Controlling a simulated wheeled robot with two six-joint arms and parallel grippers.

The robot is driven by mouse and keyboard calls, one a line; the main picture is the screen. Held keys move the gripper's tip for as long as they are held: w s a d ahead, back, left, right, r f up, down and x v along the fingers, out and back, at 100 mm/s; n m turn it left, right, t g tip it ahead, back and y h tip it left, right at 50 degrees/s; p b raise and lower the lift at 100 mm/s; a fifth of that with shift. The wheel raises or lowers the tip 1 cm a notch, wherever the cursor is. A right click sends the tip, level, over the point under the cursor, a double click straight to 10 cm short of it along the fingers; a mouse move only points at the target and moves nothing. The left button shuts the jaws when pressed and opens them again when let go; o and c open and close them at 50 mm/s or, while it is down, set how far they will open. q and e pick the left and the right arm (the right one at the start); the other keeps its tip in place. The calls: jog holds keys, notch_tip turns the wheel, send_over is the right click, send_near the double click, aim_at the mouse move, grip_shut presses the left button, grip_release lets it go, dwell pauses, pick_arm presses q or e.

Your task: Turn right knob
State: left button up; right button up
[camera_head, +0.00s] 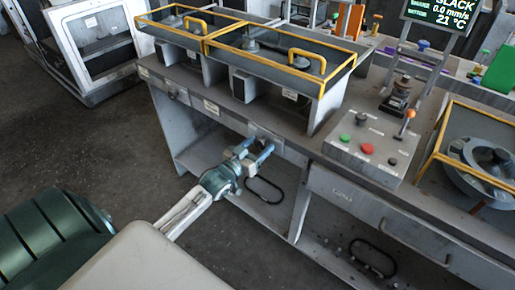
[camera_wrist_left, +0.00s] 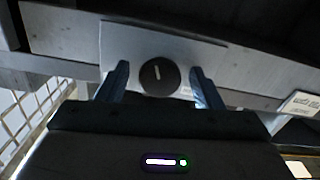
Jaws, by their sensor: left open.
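A round black knob (camera_wrist_left: 160,76) with a white pointer mark, near upright in the picture, sits on a light plate (camera_wrist_left: 130,45) on the bench's front rail in the left wrist view. My left gripper (camera_head: 259,146) is open in front of this rail in the head view. In the left wrist view its two blue fingers stand on either side of the knob, with visible gaps to it. In the head view I cannot make out the knob clearly by the gripper. My right gripper is not in view.
Yellow-framed guards (camera_head: 264,59) stand on the bench above. A grey control box (camera_head: 372,147) with green, red and black buttons is to the right. A drawer (camera_head: 385,222) is below it. A small dark fitting (camera_head: 172,93) is on the rail further left.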

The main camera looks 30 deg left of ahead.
pick_arm(q)
jog(key=c, duration=1)
jog(key=shift+o, duration=0.2)
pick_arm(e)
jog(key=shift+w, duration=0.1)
pick_arm(q)
jog(key=shift+m+b, duration=0.3)
jog(key=shift+m, duration=0.2)
jog(key=shift+f+m+b, duration=0.1)
jog(key=shift+m+b, duration=0.2)
jog(key=shift+m, duration=0.3)
jog(key=m+b, duration=0.1)
jog(key=m, duration=0.2)
jog(key=shift+m+b, duration=0.6)
jog(key=shift+m, duration=0.6)
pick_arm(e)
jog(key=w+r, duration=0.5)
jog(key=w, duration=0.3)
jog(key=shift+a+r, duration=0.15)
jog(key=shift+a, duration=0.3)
